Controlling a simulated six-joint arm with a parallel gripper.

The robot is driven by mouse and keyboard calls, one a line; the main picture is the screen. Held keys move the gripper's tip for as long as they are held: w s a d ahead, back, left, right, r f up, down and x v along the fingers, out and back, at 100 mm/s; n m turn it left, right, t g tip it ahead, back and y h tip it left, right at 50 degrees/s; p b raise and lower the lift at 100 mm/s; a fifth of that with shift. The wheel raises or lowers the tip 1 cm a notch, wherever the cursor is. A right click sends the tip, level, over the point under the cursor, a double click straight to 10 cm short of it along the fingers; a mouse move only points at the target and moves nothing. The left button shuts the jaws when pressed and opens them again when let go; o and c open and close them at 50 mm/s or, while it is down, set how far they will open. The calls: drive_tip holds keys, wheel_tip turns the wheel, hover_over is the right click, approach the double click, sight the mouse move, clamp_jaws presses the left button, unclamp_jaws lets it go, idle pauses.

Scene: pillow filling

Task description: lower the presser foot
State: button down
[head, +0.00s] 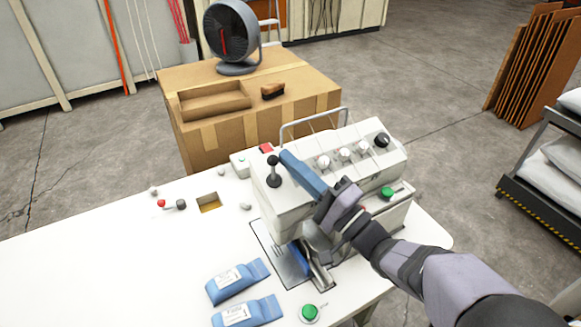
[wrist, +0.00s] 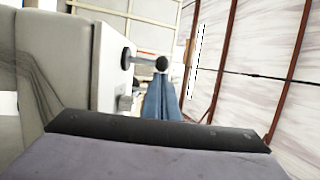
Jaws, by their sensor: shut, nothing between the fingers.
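The white sewing machine (head: 335,170) stands on the white table. A lever with a black ball knob (head: 272,160) rises from a black round base at the machine's left end. In the wrist view the knob (wrist: 162,64) shows right at the tips of my blue fingers, with its rod running left to the base; I cannot tell whether they touch. My gripper (head: 286,156) is shut and empty, its fingers lying across the machine's top close to the knob. The presser foot itself is hidden beneath the machine head and my arm.
Two blue packets (head: 240,282) lie on the table in front, left of a green button (head: 310,313). A small red-knobbed lever (head: 162,203) stands at the table's left. A wire thread stand (head: 312,122) rises behind the machine. The table's left part is clear.

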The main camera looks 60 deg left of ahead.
drive_tip(key=shift+s+d+f+y+b, duration=0.1)
drive_tip(key=shift+d+f+y+b, duration=0.15)
drive_tip(key=shift+f+b, duration=0.25)
drive_tip(key=shift+d+n+g+y+b, duration=0.2)
drive_tip(key=shift+n+g+y+b, duration=0.4)
drive_tip(key=shift+b, duration=0.6)
drive_tip(key=shift+d+y+b, duration=0.15)
drive_tip(key=shift+y+b, duration=0.2)
drive_tip(key=shift+b, duration=0.4)
drive_tip(key=shift+d+f+b, duration=0.1)
drive_tip(key=shift+b, duration=0.25)
